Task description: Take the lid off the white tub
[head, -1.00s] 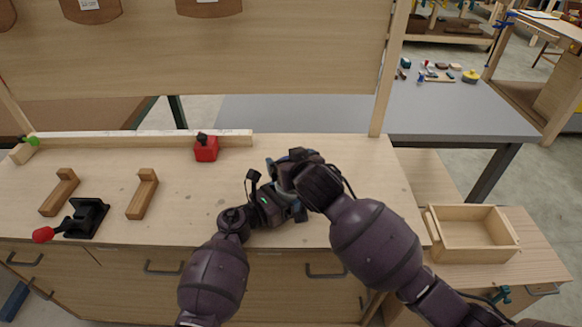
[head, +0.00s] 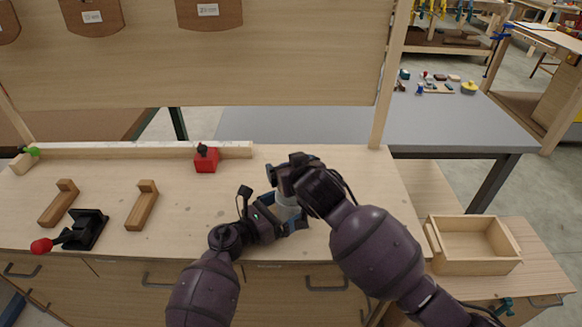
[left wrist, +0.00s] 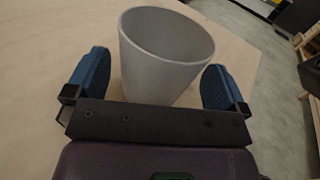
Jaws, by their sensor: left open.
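The white tub (head: 287,208) stands on the workbench, mostly hidden by my grippers in the head view. In the left wrist view the tub (left wrist: 165,60) is upright with an open, uncovered mouth; its inside wall shows. My left gripper (head: 284,214) is open, its blue fingers on either side of the tub, with gaps showing in the left wrist view (left wrist: 156,84). My right gripper (head: 280,178) is just above the tub. Its fingertips are mostly hidden, and I cannot make out a lid in it.
A red block with a dark knob (head: 206,160) is by the back rail. Two wooden L-shaped pieces (head: 60,203) (head: 142,205) and a black clamp with a red handle (head: 85,230) are at left. An empty wooden tray (head: 474,243) is at right.

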